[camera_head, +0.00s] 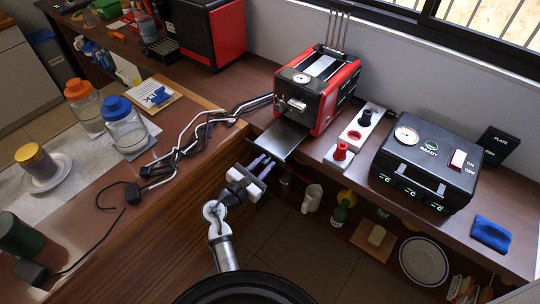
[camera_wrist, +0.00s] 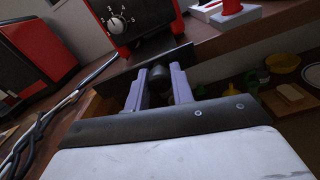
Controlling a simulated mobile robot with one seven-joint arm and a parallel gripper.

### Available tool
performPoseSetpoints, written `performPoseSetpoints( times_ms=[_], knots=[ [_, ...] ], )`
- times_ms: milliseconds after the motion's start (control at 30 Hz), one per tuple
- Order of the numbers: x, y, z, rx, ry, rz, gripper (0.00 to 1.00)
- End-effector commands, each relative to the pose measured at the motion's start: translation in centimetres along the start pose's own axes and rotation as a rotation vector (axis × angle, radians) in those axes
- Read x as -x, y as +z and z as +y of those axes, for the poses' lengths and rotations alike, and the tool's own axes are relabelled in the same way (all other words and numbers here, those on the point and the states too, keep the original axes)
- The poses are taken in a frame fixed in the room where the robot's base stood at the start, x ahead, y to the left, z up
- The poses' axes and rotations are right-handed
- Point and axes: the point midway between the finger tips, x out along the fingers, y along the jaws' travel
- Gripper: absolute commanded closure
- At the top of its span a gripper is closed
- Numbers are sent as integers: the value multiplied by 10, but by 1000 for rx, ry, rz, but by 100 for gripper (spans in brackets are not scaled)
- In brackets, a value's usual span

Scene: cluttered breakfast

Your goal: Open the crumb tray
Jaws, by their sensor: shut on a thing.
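The red and black toaster (camera_head: 316,90) stands at the back of the counter, with a dial and lever on its front end. The crumb tray (camera_head: 281,139) is a flat dark sheet sticking out from the base of that end, past the counter edge. My gripper (camera_head: 263,161) is at the tray's outer edge. In the wrist view, my gripper (camera_wrist: 162,78) has its two purple-grey fingers on either side of a dark round knob on the crumb tray's front (camera_wrist: 120,80). The fingers are shut on the knob. The toaster (camera_wrist: 130,20) rises just behind it.
A socket strip (camera_head: 358,128) with plugs and a black appliance box (camera_head: 424,163) stand right of the toaster. Black and white cables (camera_head: 190,130) lie left of the tray. Below the counter are shelves with a plate (camera_head: 424,262) and other dishes.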

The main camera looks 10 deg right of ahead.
Motion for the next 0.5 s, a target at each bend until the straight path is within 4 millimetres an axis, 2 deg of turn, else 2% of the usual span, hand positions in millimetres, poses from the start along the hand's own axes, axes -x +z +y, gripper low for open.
performPoseSetpoints(
  times_ms=[333, 367, 500],
  knots=[
    [2, 0, 0, -2, 0, -1, 100],
    [2, 0, 0, -2, 0, -1, 73],
    [1, 0, 0, -1, 0, 0, 55]
  ],
)
